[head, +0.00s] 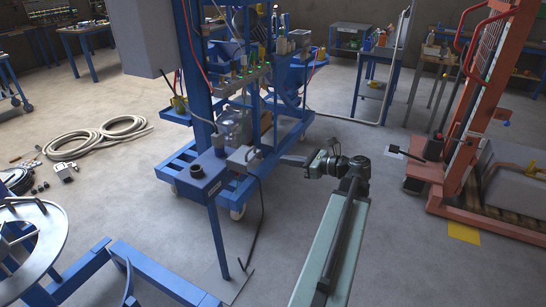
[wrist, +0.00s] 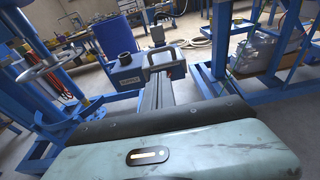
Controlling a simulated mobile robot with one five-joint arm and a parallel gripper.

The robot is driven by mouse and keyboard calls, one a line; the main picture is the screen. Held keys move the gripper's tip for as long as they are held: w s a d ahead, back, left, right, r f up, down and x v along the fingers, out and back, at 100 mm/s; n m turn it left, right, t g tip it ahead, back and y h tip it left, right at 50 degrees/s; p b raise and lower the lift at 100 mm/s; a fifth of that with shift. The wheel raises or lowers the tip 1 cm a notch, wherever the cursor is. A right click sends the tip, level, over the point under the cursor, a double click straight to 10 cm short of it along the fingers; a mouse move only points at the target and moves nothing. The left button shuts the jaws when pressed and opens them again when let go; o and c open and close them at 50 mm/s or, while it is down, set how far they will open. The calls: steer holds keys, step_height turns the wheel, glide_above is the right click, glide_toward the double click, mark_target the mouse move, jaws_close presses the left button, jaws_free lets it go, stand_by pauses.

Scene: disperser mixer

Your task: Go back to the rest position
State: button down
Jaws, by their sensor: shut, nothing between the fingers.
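My gripper (head: 284,160) is at the end of my arm in the middle of the head view, pointing left toward the blue machine frame (head: 200,95). In the wrist view my gripper (wrist: 158,88) has its fingers together, with nothing between them. A grey box with a handle (head: 243,158) is just left of the fingertips in the head view. It also shows beyond the fingers in the wrist view (wrist: 165,62). I cannot tell the exact gap to it. A dark round cup-like part (head: 196,171) sits on a blue stand left of the box.
A red lifting machine (head: 465,150) stands at right beside a pallet load (head: 515,175). A coiled hose (head: 95,138) lies on the floor at left. A blue floor frame (head: 150,275) is at lower left. Floor (head: 390,235) right of my arm is clear.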

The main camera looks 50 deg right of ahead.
steer(key=shift+s+d+r, duration=0.1)
steer(key=shift+s, duration=0.45)
steer(key=w+a+r+n+g+y+p, duration=0.1)
steer(key=w+a+r+n+y+p, duration=0.15)
steer(key=w+a, duration=0.7)
steer(key=w+a+r+n+g+y+p, duration=0.1)
steer(key=w+a+n+g+y+p, duration=0.15)
steer(key=w+a, duration=0.65)
steer(key=w+a+f+n+g+y+p, duration=0.1)
steer(key=w+a+n+g+y+p, duration=0.2)
steer(key=a, duration=1.2)
steer(key=s+a+f+n+g+h+p, duration=0.1)
steer(key=a+f+n+g+h, duration=0.15)
steer(key=a+n, duration=0.45)
steer(key=s+a+f+n+g+h+p, duration=0.1)
steer(key=a+f+n+g, duration=0.2)
steer(key=a, duration=0.7)
steer(key=s+a+f+n+g+h+p, duration=0.1)
steer(key=a+f+n+g+h, duration=0.15)
steer(key=a+n, duration=0.45)
steer(key=s+d+f+n+g+h, duration=0.1)
steer(key=d+n+h, duration=0.3)
steer(key=n, duration=0.5)
steer(key=shift+s+d+f+h, duration=0.4)
steer(key=shift+d+f, duration=0.25)
steer(key=shift+d, duration=0.45)
